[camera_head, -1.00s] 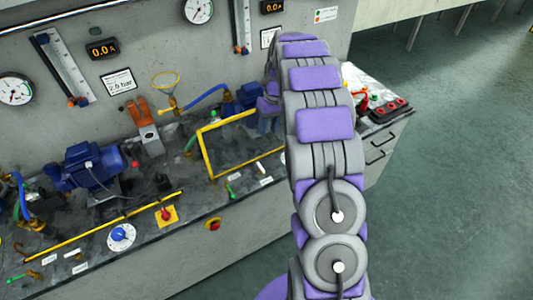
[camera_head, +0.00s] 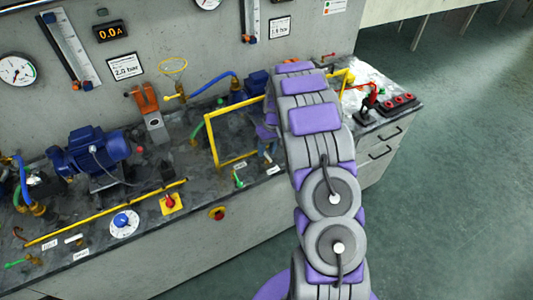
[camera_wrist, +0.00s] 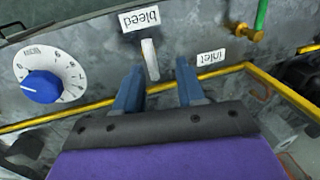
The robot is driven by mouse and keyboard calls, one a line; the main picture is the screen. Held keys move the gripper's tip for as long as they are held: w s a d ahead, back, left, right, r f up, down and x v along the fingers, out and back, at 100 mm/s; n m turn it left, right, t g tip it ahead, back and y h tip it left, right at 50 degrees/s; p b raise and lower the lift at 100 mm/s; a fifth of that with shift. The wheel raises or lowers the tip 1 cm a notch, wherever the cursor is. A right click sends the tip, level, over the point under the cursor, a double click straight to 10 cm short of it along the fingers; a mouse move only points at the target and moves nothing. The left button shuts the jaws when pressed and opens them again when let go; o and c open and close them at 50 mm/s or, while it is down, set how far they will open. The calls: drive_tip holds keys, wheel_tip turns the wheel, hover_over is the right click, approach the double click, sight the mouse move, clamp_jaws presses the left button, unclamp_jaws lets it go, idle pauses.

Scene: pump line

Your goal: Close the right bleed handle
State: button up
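The white bleed handle (camera_wrist: 151,60) shows in the wrist view, next to a "bleed" label (camera_wrist: 139,18). It lies lengthwise in the picture, its near end between my two blue fingers. My gripper (camera_wrist: 159,65) is open, with a gap on both sides of the handle; I cannot tell how deep the fingers reach around it.
A dial with a blue knob (camera_wrist: 41,86) lies left of my fingers. An "inlet" label (camera_wrist: 211,58) and a green handle (camera_wrist: 261,16) lie to the right. A yellow rail (camera_wrist: 290,95) runs close to my fingers. Red buttons (camera_head: 398,102) sit at the bench's right end.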

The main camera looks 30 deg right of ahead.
drive_tip(key=shift+f, duration=0.55)
drive_tip(key=shift+d+f, duration=0.15)
drive_tip(key=shift+f, duration=0.05)
drive_tip(key=shift+d+f, duration=0.2)
drive_tip(key=shift+d, duration=0.45)
drive_tip(key=shift+a+r, duration=0.1)
drive_tip(key=shift+a, duration=0.6)
drive_tip(key=c, duration=0.5)
drive_tip(key=shift+d, duration=0.15)
clamp_jaws()
drive_tip(key=shift+d, duration=0.2)
